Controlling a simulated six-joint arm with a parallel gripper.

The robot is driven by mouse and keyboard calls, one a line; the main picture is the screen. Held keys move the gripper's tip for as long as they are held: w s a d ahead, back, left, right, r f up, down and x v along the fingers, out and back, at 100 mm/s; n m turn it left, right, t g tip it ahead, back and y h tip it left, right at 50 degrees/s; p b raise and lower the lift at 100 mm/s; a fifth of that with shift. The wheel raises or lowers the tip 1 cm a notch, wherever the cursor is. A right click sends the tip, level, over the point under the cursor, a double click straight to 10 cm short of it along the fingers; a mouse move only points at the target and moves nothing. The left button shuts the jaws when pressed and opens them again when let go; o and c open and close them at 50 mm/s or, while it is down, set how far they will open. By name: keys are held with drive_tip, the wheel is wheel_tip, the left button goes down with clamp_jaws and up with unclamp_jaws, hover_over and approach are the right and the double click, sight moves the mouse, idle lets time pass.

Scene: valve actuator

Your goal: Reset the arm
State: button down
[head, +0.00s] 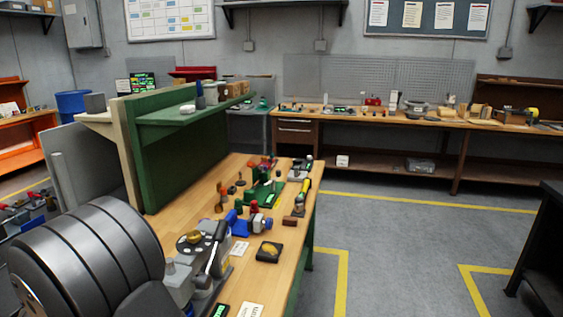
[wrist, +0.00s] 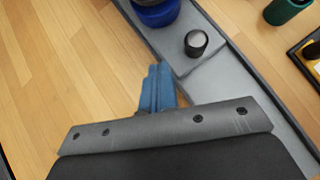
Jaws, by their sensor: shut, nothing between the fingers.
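In the wrist view my gripper (wrist: 158,70) shows its blue fingers together, with nothing between them. The fingers point toward the edge of a grey plate (wrist: 210,84) with a dark rim, over the wooden bench top (wrist: 70,70). The gap below the fingertips cannot be judged. A short dark cylinder with a pale top (wrist: 197,42) and a blue round part (wrist: 154,12) stand on the plate just beyond the fingertips. In the head view the large grey rounded links at lower left are my arm. I cannot pick out my fingers there.
On the bench (head: 180,208) in the head view stand a round disc fixture (head: 193,241), a blue vise-like part (head: 237,222) and a black plate with a yellow piece (head: 268,251). A green shelf panel (head: 180,155) rises behind. Open grey floor (head: 390,240) lies right.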

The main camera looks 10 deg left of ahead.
drive_tip(key=w, duration=0.1)
drive_tip(key=w+d+f, duration=0.1)
drive_tip(key=w, duration=0.1)
drive_tip(key=w+d+f, duration=0.1)
drive_tip(key=shift+w+d, duration=0.1)
drive_tip(key=shift+w, duration=0.1)
drive_tip(key=shift+w+d+r, duration=0.1)
drive_tip(key=shift+w+d, duration=0.15)
drive_tip(key=shift+w, duration=0.2)
